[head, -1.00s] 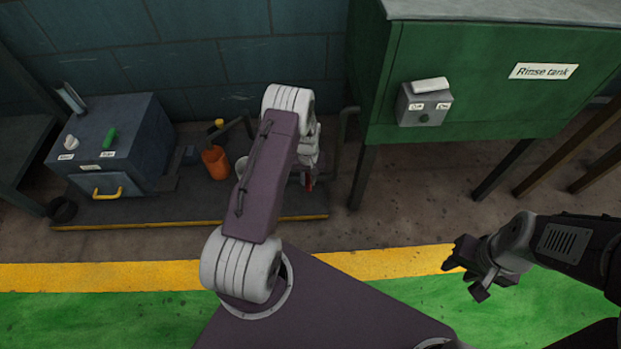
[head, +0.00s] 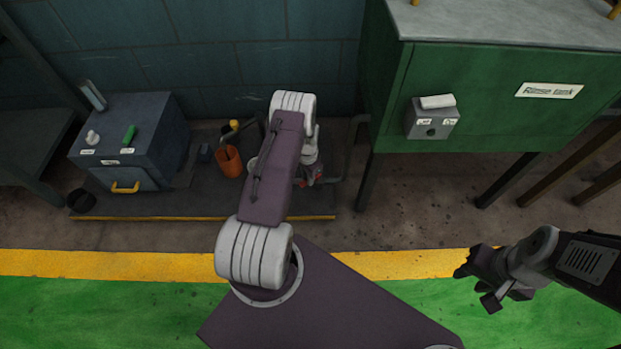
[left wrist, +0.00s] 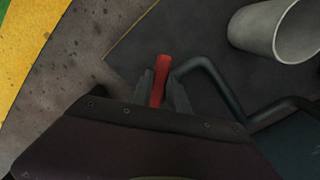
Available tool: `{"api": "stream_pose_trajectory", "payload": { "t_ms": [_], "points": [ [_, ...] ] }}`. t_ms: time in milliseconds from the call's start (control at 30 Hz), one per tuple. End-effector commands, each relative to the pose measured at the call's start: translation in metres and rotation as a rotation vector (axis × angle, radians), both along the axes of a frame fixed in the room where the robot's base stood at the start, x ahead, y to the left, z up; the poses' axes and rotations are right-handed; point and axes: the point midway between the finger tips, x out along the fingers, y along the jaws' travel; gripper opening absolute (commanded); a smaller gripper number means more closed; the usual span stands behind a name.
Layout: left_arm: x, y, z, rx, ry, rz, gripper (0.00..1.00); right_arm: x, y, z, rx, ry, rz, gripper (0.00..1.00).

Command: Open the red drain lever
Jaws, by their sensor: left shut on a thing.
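The red drain lever (left wrist: 161,72) stands between the two fingers of my left gripper (left wrist: 163,88) in the left wrist view. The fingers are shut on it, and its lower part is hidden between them. In the head view my left gripper (head: 310,174) is low over the dark platform, partly behind my own arm. A bit of the red lever (head: 317,174) shows beside it.
A dark pipe (left wrist: 208,72) bends close beside the lever, with a pale cup (left wrist: 262,30) near it. An orange container (head: 229,161) and a blue-grey box (head: 130,140) stand left on the platform. The green rinse tank (head: 490,95) stands at the right.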

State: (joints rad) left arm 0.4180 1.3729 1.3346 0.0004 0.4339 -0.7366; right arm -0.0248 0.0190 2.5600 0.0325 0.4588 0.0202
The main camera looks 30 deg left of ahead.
Motion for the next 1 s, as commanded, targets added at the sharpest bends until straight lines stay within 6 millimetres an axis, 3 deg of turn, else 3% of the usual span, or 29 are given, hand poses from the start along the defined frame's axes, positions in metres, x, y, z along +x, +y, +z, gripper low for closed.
{"api": "stream_pose_trajectory", "payload": {
  "t_ms": [500,1000],
  "points": [
    [0.01,0.018,-0.001,-0.001,0.001,-0.444,0.0,0.0,0.0,-0.005,0.0,0.0,0.0,0.36],
    [0.017,0.024,-0.001,-0.001,0.002,-0.639,0.0,0.0,0.0,-0.01,0.0,0.0,0.0,0.36]
  ]
}}
